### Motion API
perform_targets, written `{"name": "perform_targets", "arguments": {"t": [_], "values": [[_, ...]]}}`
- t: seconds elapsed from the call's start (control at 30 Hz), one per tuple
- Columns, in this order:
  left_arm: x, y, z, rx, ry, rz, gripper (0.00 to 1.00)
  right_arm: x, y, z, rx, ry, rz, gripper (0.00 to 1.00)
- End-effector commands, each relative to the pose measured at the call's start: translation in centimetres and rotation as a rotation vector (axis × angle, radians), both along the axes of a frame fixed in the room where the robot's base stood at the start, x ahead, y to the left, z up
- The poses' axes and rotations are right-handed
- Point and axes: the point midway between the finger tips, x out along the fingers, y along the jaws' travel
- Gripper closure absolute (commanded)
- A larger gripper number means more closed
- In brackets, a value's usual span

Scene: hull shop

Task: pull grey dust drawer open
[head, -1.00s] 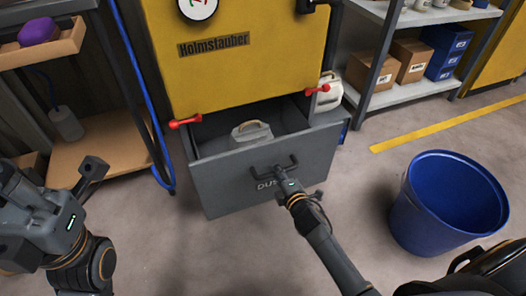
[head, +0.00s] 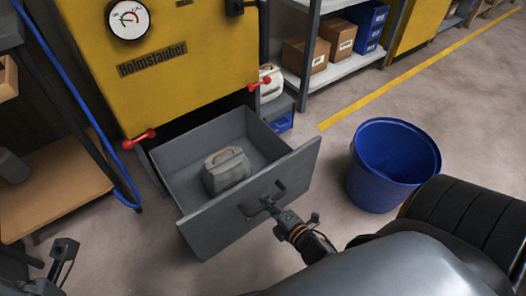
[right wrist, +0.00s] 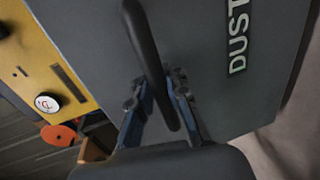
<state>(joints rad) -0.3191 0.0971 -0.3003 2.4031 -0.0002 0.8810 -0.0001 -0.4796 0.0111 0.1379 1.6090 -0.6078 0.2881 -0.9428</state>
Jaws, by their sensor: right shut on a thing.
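The grey dust drawer (head: 224,220) stands pulled well out from under the yellow cabinet (head: 160,60) in the head view. A grey bag-like thing with a tan handle (head: 226,172) lies inside it. My right gripper (head: 268,202) is at the drawer's front, shut on its dark handle (head: 258,206). The right wrist view shows the handle bar (right wrist: 150,55) between the two fingers (right wrist: 160,95), beside the "DUST" lettering on the front. My left gripper (head: 60,262) is at the lower left, away from the drawer, and its finger gap is unclear.
A blue bin (head: 392,165) stands on the floor right of the drawer. Red latches (head: 138,139) sit on the cabinet's lower edge. A shelf with boxes (head: 335,66) is behind. A wooden bench shelf (head: 60,190) is at the left. Floor in front of the drawer is clear.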

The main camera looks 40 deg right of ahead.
Motion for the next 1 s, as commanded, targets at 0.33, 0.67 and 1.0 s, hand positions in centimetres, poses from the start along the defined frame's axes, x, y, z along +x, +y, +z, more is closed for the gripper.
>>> {"name": "perform_targets", "arguments": {"t": [0.33, 0.67, 1.0], "values": [[0.0, 0.0, 0.0, 0.000, 0.001, -0.001, 1.00, 0.1, 0.0, 0.2, 0.000, -0.006, 0.001, 0.78], [0.0, 0.0, 0.0, 0.000, 0.000, 0.000, 1.00, 0.1, 0.0, 0.1, 0.000, -0.002, 0.000, 0.62], [0.0, 0.0, 0.1, -0.001, -0.003, 0.001, 1.00, -3.8, -0.1, 0.7, 0.000, 0.002, -0.001, 0.62]]}}
